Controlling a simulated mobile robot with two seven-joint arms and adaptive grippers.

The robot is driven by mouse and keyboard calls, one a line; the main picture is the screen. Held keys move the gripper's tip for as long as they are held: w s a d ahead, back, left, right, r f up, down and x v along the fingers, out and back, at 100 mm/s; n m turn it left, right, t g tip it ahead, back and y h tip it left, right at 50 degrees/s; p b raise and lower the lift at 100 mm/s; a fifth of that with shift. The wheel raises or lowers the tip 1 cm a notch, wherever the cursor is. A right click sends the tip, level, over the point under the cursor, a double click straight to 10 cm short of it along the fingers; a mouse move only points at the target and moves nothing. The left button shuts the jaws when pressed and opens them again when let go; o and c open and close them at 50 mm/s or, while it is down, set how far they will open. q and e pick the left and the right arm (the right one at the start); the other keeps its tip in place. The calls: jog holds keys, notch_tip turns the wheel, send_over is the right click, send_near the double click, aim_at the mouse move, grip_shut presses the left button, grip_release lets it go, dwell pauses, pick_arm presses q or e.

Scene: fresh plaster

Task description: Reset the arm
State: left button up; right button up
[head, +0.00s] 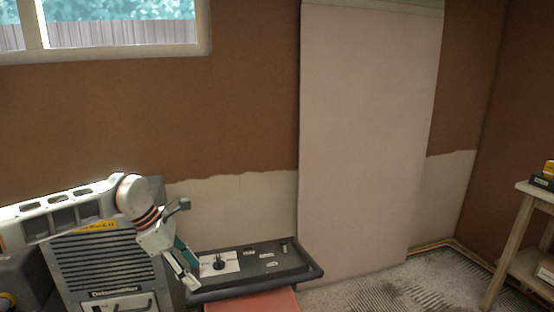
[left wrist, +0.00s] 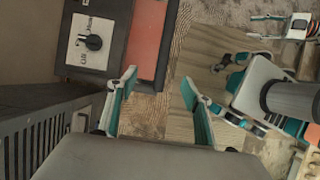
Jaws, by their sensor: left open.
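My left arm reaches in from the left in the head view, bent downward at the wrist. My left gripper (head: 188,274) is open and empty, beside the left end of a dark panel (head: 296,273). In the left wrist view the two teal-lined fingers of this gripper (left wrist: 159,80) stand apart, with floor and the panel's edge beyond them. A black knob (head: 219,262) sits on a white labelled plate on the panel. The knob also shows in the left wrist view (left wrist: 93,42), apart from the fingers.
A grey dehumidifier (head: 108,265) stands below and behind my left arm. A reddish surface (head: 252,301) lies in front of the panel. A pale sheet (head: 365,130) hangs on the brown wall. A wooden stand (head: 522,225) is at the right. Bare floor lies between.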

pick_arm(q)
jog(key=s+d+f+g+h, duration=0.1)
jog(key=s+d+f+h, duration=0.25)
jog(key=d, duration=0.65)
jog(key=s+d+r+n+t+h+p, duration=0.1)
jog(key=s+d+r+n+t+h, duration=0.1)
jog(key=s+d+n+h, duration=0.45)
jog(key=s+d+r+n+t+h, duration=0.15)
jog(key=s+d+n+h, duration=0.25)
jog(key=d+n, duration=0.6)
jog(key=a+f+n+t+y, duration=0.95)
jog(key=n+t, duration=0.25)
jog(key=n, duration=0.7)
jog(key=s+a+f+n+g+y+p, duration=0.1)
jog(key=s+a+f+n+g+y, duration=0.4)
jog(key=s+a+f+n, duration=0.6)
jog(key=s+a+f+y, duration=0.2)
jog(key=s+a+f, duration=0.2)
jog(key=f, duration=0.3)
jog(key=shift+s+f, duration=0.15)
jog(key=shift+s, duration=0.35)
jog(key=shift+a, duration=0.1)
